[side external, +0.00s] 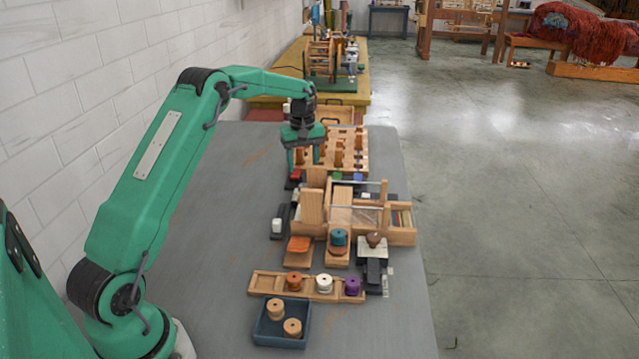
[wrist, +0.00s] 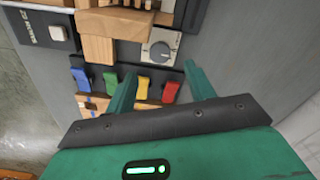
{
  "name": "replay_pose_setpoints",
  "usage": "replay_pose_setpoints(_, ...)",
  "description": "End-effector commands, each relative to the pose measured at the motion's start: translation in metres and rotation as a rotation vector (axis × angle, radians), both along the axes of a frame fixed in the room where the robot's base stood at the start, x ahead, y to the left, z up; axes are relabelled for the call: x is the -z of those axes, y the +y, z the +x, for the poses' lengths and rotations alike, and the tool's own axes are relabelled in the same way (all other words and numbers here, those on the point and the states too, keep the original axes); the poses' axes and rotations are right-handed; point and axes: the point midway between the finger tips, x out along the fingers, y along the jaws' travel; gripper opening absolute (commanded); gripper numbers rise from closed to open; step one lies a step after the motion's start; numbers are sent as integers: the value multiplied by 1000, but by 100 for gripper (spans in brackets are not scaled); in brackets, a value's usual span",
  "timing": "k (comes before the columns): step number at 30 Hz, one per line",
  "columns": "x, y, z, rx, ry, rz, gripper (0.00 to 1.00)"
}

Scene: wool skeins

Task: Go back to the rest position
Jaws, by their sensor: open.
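My gripper (side external: 305,155) is at the end of my outstretched arm, pointing down over the far part of the grey table (side external: 225,190). In the wrist view its two green fingers (wrist: 162,73) are apart, with nothing held between them. A row of coloured levers, blue (wrist: 81,77), green (wrist: 110,82), yellow (wrist: 142,88) and red (wrist: 170,92), shows beneath and partly behind the fingers. I cannot tell how high the fingertips are above these.
A wooden loom-like frame (side external: 400,238) stands close in front of my gripper. Nearer are a wooden rack (side external: 265,281) with coloured spools and a blue tray (side external: 280,338) with two wooden spools. A wooden rack (side external: 357,160) stands behind. The table's left side is clear.

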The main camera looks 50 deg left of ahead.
Motion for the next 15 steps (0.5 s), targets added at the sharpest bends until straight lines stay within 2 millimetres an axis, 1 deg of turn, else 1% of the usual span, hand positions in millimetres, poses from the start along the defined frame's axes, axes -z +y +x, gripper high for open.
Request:
replay_pose_setpoints(1, -5, 0, 0, 0, -3, 1, 54)
replay_pose_setpoints(5, -10, 0, 0, 0, -1, 1, 54)
replay_pose_setpoints(15, -11, 0, 0, 1, -1, 1, 54)
